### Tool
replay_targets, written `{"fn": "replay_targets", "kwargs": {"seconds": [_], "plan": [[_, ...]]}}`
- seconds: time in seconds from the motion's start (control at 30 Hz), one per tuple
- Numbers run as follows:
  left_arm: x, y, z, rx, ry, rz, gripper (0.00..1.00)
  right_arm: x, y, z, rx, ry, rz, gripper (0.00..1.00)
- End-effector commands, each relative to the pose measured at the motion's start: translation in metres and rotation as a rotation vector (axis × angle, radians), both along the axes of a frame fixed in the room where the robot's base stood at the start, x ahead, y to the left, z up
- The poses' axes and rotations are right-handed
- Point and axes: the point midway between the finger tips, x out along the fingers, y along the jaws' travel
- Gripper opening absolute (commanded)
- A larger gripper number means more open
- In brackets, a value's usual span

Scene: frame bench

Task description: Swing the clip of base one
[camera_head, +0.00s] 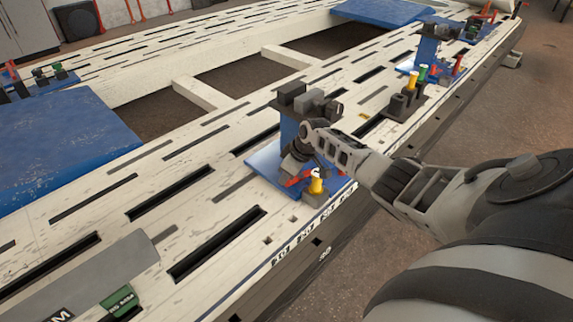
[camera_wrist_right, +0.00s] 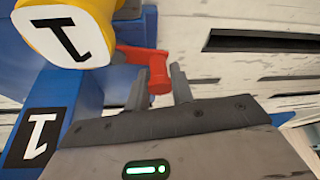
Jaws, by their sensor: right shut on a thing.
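Base one is a blue fixture (camera_head: 262,163) near the bench's front edge, with an upright post and dark blocks on top. In the right wrist view its blue body (camera_wrist_right: 82,85) carries a black label with a white 1. A yellow knob (camera_head: 316,186) stands at its front; in the wrist view the knob (camera_wrist_right: 70,32) has a 1 on its face. The red clip (camera_wrist_right: 158,72) ends in a round knob between my right gripper's fingers (camera_wrist_right: 160,88). My right gripper (camera_head: 297,167) is shut on the clip beside the post. My left gripper is not in view.
Another blue base (camera_head: 408,67) with coloured parts stands further right along the bench. A dark block holder (camera_head: 405,104) with green and yellow tops sits between. The slotted bench (camera_head: 215,190) has a blue plate (camera_head: 50,140) at left and a grey plate (camera_head: 80,280) at front left.

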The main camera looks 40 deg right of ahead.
Motion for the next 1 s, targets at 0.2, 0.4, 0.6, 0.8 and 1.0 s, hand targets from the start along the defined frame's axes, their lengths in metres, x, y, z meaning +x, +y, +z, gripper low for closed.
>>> {"fn": "replay_targets", "kwargs": {"seconds": [0.2, 0.4, 0.6, 0.8, 1.0], "plan": [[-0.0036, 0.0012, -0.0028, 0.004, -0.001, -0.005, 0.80, -0.0017, 0.0004, -0.0001, -0.001, 0.000, 0.041, 0.01], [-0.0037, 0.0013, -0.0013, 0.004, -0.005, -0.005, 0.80, -0.0022, 0.0005, 0.0001, -0.001, 0.000, 0.048, 0.01], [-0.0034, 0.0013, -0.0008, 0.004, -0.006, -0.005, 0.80, -0.0024, 0.0006, -0.0001, -0.001, 0.001, 0.048, 0.01], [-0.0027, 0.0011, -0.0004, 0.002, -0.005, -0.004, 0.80, -0.0023, 0.0005, -0.0002, 0.000, 0.001, 0.047, 0.45], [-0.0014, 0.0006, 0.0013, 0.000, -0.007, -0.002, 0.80, -0.0026, 0.0001, 0.0013, -0.001, 0.001, 0.045, 0.45]]}}
